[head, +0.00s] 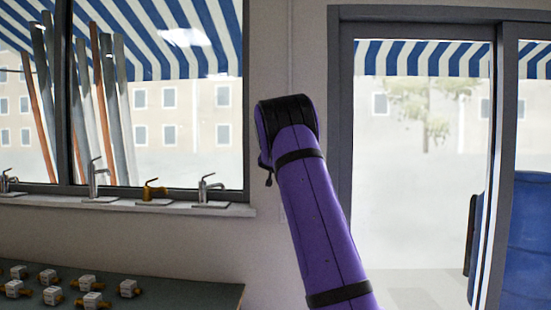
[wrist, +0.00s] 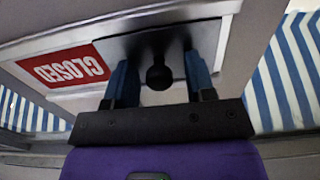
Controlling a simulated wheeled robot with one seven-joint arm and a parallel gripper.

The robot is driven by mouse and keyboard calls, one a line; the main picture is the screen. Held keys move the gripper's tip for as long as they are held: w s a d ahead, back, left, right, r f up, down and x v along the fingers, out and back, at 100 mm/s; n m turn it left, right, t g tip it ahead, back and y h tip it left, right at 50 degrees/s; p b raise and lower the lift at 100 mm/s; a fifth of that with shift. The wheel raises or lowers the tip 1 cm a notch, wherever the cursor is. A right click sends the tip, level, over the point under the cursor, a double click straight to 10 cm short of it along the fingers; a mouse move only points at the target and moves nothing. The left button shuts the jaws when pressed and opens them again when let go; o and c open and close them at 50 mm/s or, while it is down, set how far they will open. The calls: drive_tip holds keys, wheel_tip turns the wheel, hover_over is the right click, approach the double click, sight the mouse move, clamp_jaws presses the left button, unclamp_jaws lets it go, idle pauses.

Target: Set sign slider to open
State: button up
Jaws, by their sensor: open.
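In the wrist view, a sign in a pale frame shows a red panel (wrist: 64,67) with white letters reading CLOSED, upside down in this picture. Beside it on the right is a dark slider plate with a round black knob (wrist: 158,76). My gripper (wrist: 160,82) is open, its two blue fingers standing on either side of the knob. A gap shows between the knob and each finger, and I cannot see contact. In the head view neither the sign nor my gripper's fingers show; my purple arm rises in the middle.
A window with a sill (head: 130,207) holding several taps (head: 97,180) is on the left. Below it, a dark table (head: 190,291) carries several small valve-like fittings (head: 90,283). A glazed door (head: 415,180) and a blue object (head: 525,240) are on the right.

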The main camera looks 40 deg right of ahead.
clamp_jaws()
drive_tip(key=s+d, duration=0.7)
drive_tip(key=s, duration=0.2)
drive_tip(key=shift+d, duration=0.4)
drive_tip(key=shift+s+f, duration=0.1)
unclamp_jaws()
drive_tip(key=shift+s+d, duration=0.1)
